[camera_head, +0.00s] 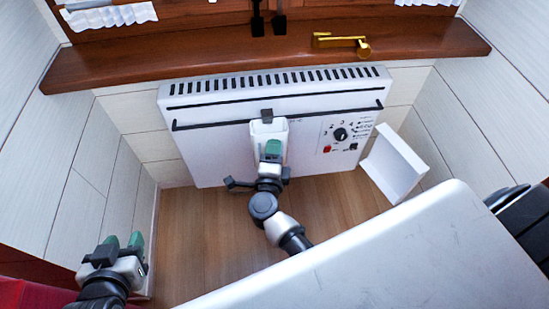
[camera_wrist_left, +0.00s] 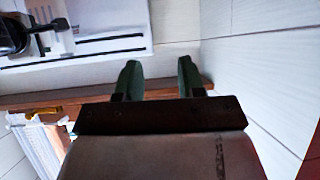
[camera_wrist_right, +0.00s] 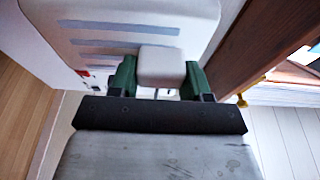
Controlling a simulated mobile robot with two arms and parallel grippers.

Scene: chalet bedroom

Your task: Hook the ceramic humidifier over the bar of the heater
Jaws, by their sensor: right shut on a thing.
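The white heater (camera_head: 215,155) is on the wall under the wooden sill, with a dark bar (camera_head: 215,122) across its upper front. The white ceramic humidifier (camera_head: 256,140) is in front of the heater's middle. In the right wrist view, the humidifier (camera_wrist_right: 105,30) has grey-blue stripes and a block-like knob. My right gripper (camera_head: 272,150) is shut on that knob. A dark hook (camera_head: 267,115) at the humidifier's top overlaps the bar in the picture; I cannot tell if it is over it. My left gripper (camera_head: 123,240) is open and empty at lower left, away from the heater.
A wooden sill (camera_head: 130,62) runs above the heater, with a brass handle (camera_head: 345,42) over it. The heater's control dial (camera_head: 340,133) is right of the humidifier. A white angled panel (camera_head: 393,165) stands at the heater's right. Wooden floor (camera_head: 195,225) is clear below the heater.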

